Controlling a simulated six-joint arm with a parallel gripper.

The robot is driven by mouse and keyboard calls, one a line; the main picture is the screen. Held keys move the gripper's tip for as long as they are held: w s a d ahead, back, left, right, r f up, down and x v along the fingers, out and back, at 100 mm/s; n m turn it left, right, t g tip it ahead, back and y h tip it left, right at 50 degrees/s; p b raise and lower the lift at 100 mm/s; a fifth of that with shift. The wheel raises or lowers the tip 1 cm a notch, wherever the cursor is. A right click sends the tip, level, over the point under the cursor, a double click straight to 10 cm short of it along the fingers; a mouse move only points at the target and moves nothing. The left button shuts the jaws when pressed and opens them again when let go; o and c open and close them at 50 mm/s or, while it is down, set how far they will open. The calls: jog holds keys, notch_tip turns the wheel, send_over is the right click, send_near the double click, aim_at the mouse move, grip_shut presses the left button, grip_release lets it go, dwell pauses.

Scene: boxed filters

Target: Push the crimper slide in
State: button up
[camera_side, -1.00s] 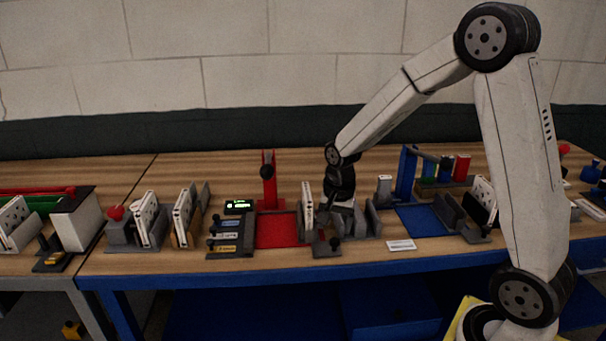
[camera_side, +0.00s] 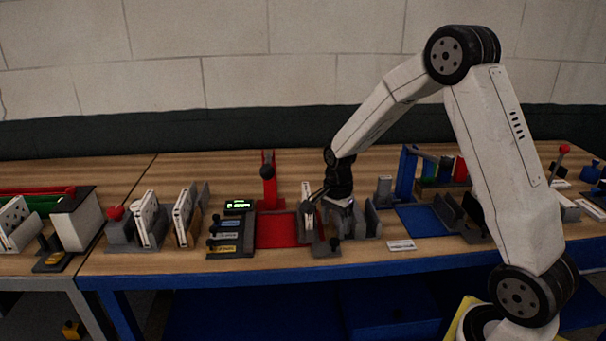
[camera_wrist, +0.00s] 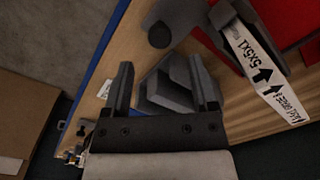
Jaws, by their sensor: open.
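What looks like the crimper slide is a grey piece with a round dark knob (camera_side: 334,243), at the front of a grey holder right of the red mat in the side view. A round dark knob (camera_wrist: 160,35) also shows at the top of the wrist view. My gripper (camera_side: 313,198) is over that holder, tilted to the left. In the wrist view my gripper (camera_wrist: 164,84) is open, with a finger on each side. A grey angular block (camera_wrist: 167,85) shows between and beyond the fingers. I cannot tell whether they touch it.
A thin white labelled box (camera_wrist: 256,58) stands close right of my fingers; its top also shows in the side view (camera_side: 305,188). The red mat (camera_side: 276,231) lies left, and the blue mat (camera_side: 421,220) right. The table's blue front edge (camera_side: 300,271) is near.

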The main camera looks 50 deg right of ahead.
aim_at(335, 240)
jog(key=shift+f, duration=2.6)
grip_shut()
